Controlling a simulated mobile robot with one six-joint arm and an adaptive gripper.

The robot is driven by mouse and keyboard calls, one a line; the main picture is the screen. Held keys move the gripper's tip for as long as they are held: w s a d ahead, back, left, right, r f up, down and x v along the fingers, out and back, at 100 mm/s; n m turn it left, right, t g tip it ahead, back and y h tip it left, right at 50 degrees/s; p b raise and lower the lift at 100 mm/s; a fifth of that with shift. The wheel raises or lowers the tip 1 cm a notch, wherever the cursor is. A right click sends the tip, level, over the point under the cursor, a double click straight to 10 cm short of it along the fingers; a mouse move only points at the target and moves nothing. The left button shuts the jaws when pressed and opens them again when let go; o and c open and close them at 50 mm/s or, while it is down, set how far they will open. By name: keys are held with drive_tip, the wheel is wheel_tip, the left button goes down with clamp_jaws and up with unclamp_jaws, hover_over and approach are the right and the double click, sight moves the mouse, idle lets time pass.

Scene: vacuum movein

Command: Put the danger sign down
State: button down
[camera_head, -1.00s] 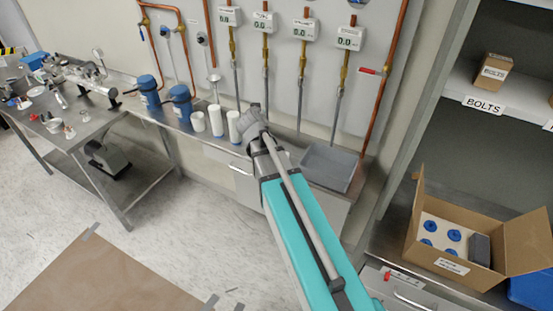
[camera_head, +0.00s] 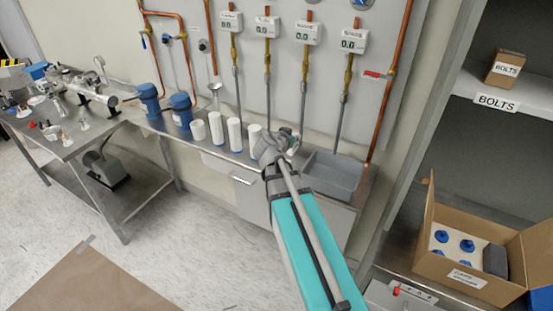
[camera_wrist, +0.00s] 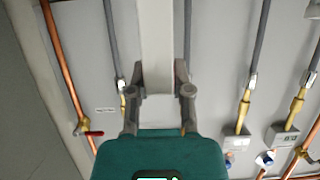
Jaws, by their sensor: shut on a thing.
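In the wrist view my gripper (camera_wrist: 160,90) is shut on a pale, flat-looking strip (camera_wrist: 159,45) that runs up out of the picture between the two fingers. This is likely the danger sign, but no lettering or symbol shows on it. In the head view my gripper (camera_head: 290,142) is over the metal counter by the wall. The arm hides most of it there, and the held thing cannot be made out.
Several white cylinders (camera_head: 216,130) and blue containers (camera_head: 180,108) stand on the counter left of my gripper. A grey tray (camera_head: 333,177) is to its right. Copper pipes (camera_head: 392,80) line the wall. An open cardboard box (camera_head: 450,277) is at lower right.

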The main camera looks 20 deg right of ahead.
drive_tip(key=w+a+f+b, duration=0.2)
drive_tip(key=w+f+b, duration=0.7)
drive_tip(key=w, duration=0.4)
drive_tip(key=shift+a, duration=0.2)
drive_tip(key=shift+s, duration=0.1)
drive_tip(key=shift+w+a+f+b, duration=0.1)
drive_tip(key=shift+w+f+b, duration=0.15)
drive_tip(key=shift+f+b, duration=0.35)
drive_tip(key=shift+w+f+b, duration=0.2)
drive_tip(key=shift+f+b, duration=0.3)
drive_tip(key=shift+f, duration=0.05)
drive_tip(key=shift+f+b, duration=0.9)
drive_tip(key=shift+f, duration=0.15)
